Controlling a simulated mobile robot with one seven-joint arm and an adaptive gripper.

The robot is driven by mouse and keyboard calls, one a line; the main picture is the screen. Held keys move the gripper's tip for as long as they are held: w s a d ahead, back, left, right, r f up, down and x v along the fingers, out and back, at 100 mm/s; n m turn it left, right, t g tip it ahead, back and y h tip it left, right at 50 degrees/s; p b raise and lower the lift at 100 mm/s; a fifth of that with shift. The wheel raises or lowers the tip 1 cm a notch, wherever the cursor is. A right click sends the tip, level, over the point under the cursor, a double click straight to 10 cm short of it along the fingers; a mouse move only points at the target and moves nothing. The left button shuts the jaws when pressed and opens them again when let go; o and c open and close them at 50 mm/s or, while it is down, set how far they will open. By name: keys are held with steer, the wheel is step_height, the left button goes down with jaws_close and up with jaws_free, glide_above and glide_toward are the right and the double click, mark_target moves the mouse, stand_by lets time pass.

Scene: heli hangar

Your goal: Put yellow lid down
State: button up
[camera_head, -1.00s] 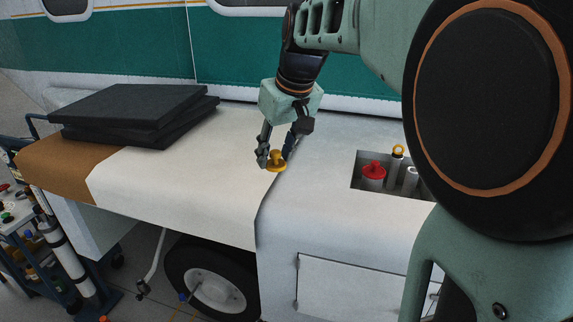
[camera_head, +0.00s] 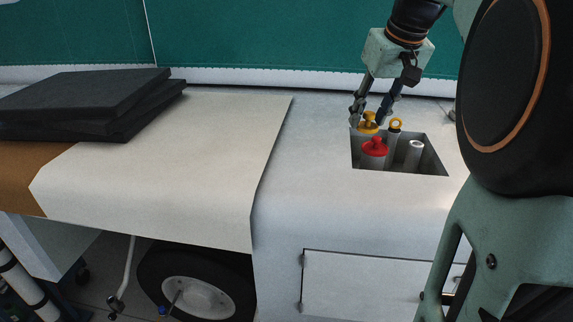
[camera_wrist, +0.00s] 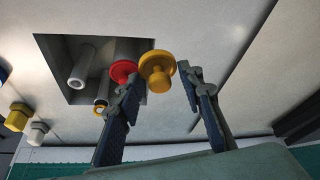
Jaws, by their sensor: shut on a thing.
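The yellow lid (camera_head: 369,122), a disc with a knob on top, is between the fingertips of my gripper (camera_head: 368,115), which is shut on it. In the head view it is at the far left corner of a square recess (camera_head: 428,172) in the white surface, behind the red lid (camera_head: 374,147). The wrist view shows the yellow lid (camera_wrist: 157,68) next to the red lid (camera_wrist: 123,70), near the recess edge, with my gripper (camera_wrist: 163,82) around it. I cannot tell whether the yellow lid touches anything beneath it.
The recess also holds a tube with a yellow ring (camera_head: 395,125) and a pale open tube (camera_head: 414,150). A cream cover (camera_head: 190,160) lies on the surface to the left, with black foam slabs (camera_head: 85,100) beyond. The white top between cover and recess is clear.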

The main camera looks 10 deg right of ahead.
steer(key=w+a+f, duration=0.1)
steer(key=a+f, duration=0.2)
steer(key=a, duration=0.5)
glide_above(300, 175)
steer(key=s+d, duration=0.1)
steer(key=s, duration=0.1)
step_height(300, 175, down, 5)
steer(key=shift+w+f, duration=0.15)
steer(key=f, duration=0.1)
steer(key=a+f, duration=0.1)
steer(key=f, duration=0.1)
steer(key=shift+f, duration=0.3)
steer(key=shift+w+f, duration=0.1)
steer(key=shift+f, duration=0.3)
steer(key=shift+f, duration=0.1)
steer(key=o, duration=0.8)
steer(key=shift+o, duration=0.2)
